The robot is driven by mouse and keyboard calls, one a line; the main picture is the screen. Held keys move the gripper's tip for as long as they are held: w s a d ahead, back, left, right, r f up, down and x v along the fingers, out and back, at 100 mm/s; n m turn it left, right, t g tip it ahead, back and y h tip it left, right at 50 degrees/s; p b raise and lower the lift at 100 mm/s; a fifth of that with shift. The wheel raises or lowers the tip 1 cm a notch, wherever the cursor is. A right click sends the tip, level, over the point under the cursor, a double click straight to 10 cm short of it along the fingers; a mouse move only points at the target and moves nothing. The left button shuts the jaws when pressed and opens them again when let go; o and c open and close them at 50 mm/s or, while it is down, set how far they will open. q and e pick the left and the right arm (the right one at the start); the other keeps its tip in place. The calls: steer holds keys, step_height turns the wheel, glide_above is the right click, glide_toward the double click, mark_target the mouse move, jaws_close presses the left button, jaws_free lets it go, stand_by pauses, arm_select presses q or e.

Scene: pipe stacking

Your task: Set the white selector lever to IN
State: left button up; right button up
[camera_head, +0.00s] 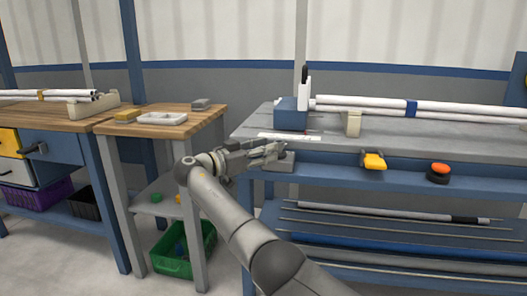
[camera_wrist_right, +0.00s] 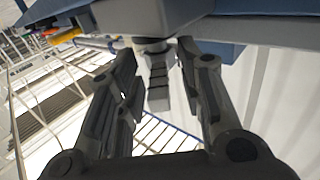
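A small pale-grey lever with a dark ribbed face (camera_wrist_right: 158,85) hangs from a round pivot under a grey box in the right wrist view; it looks like the selector lever, though no IN marking is readable. My right gripper (camera_wrist_right: 156,72) is open, with one finger on each side of the lever and gaps visible. In the head view my right gripper (camera_head: 279,151) is at the front edge of the grey bench, by the grey box (camera_head: 285,163). The lever is hidden there. My left gripper is not in view.
A blue block (camera_head: 291,113) with an upright white, black-tipped piece (camera_head: 305,86) stands on the grey bench (camera_head: 450,130) beside white pipes (camera_head: 440,108). Yellow (camera_head: 374,161) and orange-red (camera_head: 439,169) controls sit along its front. A wooden-topped table (camera_head: 163,131) stands left.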

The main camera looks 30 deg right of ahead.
steer(key=shift+a, duration=0.1)
steer(key=s+a, duration=0.1)
steer(key=a, duration=1)
steer(key=shift+s+a, duration=0.15)
steer(key=shift+a, duration=0.25)
